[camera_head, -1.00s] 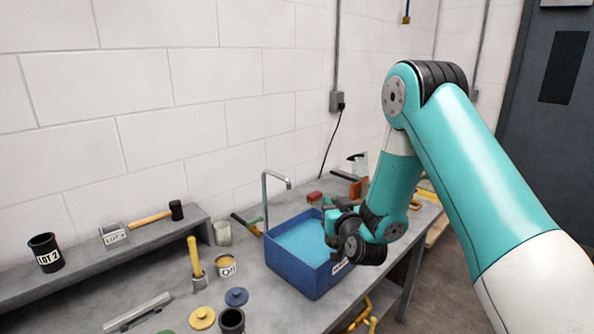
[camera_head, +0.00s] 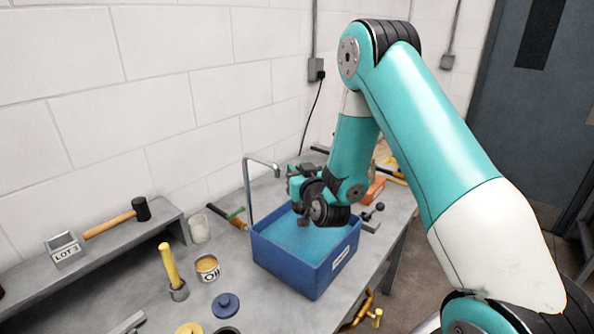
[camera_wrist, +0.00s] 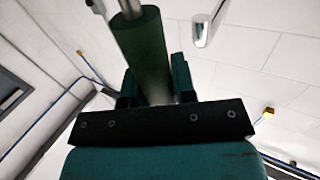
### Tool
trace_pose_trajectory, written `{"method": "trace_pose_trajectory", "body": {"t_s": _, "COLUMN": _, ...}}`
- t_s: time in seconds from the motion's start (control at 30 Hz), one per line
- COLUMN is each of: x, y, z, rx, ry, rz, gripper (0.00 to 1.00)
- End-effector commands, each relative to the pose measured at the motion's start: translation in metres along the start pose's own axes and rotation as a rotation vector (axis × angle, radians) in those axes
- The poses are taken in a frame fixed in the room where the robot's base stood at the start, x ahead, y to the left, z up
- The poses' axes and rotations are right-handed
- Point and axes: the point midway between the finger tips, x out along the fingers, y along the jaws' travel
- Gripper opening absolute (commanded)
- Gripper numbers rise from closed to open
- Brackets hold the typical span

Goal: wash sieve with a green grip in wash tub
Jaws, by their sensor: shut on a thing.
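The blue wash tub (camera_head: 290,270) stands on the bench, filled with light blue water, with a white label on its front side. My gripper (camera_wrist: 155,88) is shut on the dark green grip of the sieve (camera_wrist: 149,55), which lies between the two fingers in the wrist view. A grey metal rod continues from the grip at the top edge of that view. In the head view my gripper (camera_head: 300,178) is above the far part of the tub. The sieve's bowl cannot be made out there, so I cannot tell whether it touches the water.
A thin metal tap (camera_head: 248,190) rises at the tub's left back corner; its spout also shows in the wrist view (camera_wrist: 207,25). An OIL tin (camera_head: 207,269), a yellow-handled tool (camera_head: 169,264) and a blue lid (camera_head: 226,305) stand left of the tub. A raised shelf (camera_head: 120,243) runs along the wall.

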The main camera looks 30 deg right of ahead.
Motion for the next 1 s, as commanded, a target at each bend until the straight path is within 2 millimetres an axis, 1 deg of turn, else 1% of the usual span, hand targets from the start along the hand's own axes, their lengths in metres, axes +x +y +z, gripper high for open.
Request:
{"method": "trace_pose_trajectory", "body": {"t_s": 0.03, "x": 0.000, "y": 0.000, "z": 0.010, "rx": 0.000, "ry": 0.001, "rz": 0.000, "gripper": 0.06}}
{"method": "trace_pose_trajectory", "body": {"t_s": 0.1, "x": 0.000, "y": 0.001, "z": 0.017, "rx": -0.001, "ry": 0.001, "rz": 0.001, "gripper": 0.06}}
{"method": "trace_pose_trajectory", "body": {"t_s": 1.0, "x": 0.000, "y": 0.001, "z": 0.112, "rx": 0.000, "ry": 0.001, "rz": 0.001, "gripper": 0.06}}
